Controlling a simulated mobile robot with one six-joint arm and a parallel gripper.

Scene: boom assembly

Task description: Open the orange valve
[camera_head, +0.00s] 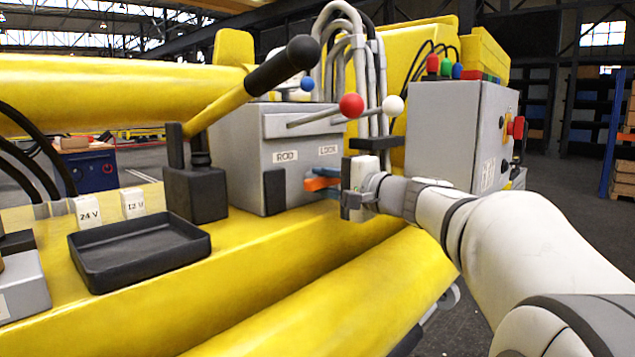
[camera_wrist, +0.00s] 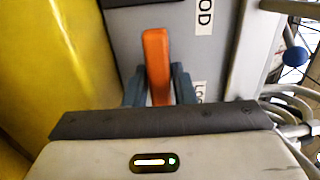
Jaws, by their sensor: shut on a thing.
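The orange valve (camera_head: 317,184) has a short flat handle on the front of a grey control box, below the ROD and LOCK labels. In the wrist view the orange handle (camera_wrist: 156,55) runs up the picture from between my fingers. My gripper (camera_head: 332,184) is at the box front, with its blue-grey fingers on both sides of the handle. The wrist view shows my gripper (camera_wrist: 158,88) shut on the handle. The handle's lower end and the valve body are hidden by my fingers and the gripper body.
The grey control box (camera_head: 240,150) carries levers with a red ball (camera_head: 351,105) and a white ball (camera_head: 393,105) above my gripper. A black-gripped lever (camera_head: 283,66) stands left. A second grey box (camera_head: 450,130) is behind right. A black tray (camera_head: 140,250) lies front left.

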